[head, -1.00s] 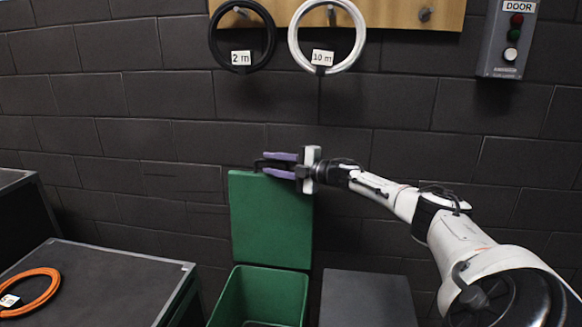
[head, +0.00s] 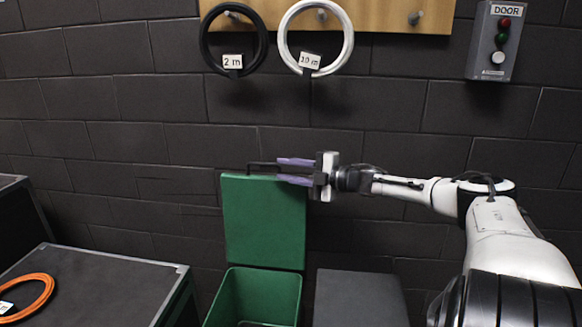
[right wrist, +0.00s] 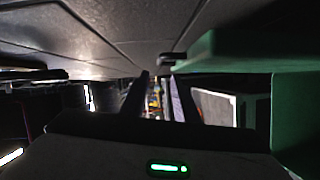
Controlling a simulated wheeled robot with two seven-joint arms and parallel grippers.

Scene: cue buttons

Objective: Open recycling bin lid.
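The green recycling bin (head: 254,292) stands open against the wall. Its green lid (head: 263,225) is upright behind the opening, with a dark handle (head: 262,167) along its top edge. My right gripper (head: 279,171) is at the lid's top right, its purple fingers pointing left and apart. The fingers overlap the handle's right part in the head view; I cannot tell whether they touch it. In the right wrist view the fingers (right wrist: 160,85) are apart with nothing held between them, and the green lid (right wrist: 240,55) is at the right. My left gripper is not in view.
A dark case (head: 95,285) with an orange cable coil (head: 28,299) stands left of the bin. A dark box (head: 360,300) is to the right. Black (head: 208,50) and white (head: 283,40) coils hang above, beside a door button panel (head: 494,40).

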